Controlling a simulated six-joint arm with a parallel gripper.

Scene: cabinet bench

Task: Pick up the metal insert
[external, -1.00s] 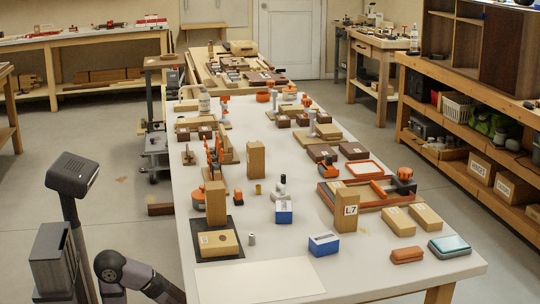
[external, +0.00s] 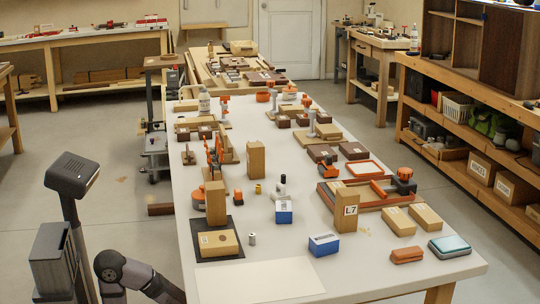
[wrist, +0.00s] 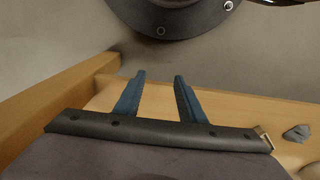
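A small silver metal cylinder, which looks like the metal insert (external: 252,239), stands upright on the white table in the external view. It is just right of a wooden block (external: 218,243) on a black mat. A small brass-coloured cylinder (external: 258,188) stands farther back. My gripper (wrist: 159,75) shows in the wrist view with two blue fingers apart and nothing between them. It is outside the external view, where only part of my arm shows at lower left, left of the table. The insert is not recognisable in the wrist view.
A white sheet (external: 258,279) lies on the near table. A blue-and-white box (external: 324,244), another (external: 284,211) and a tall wooden block (external: 216,203) stand around the insert. The wrist view shows wooden beams (wrist: 235,105) and a small grey lump (wrist: 297,133).

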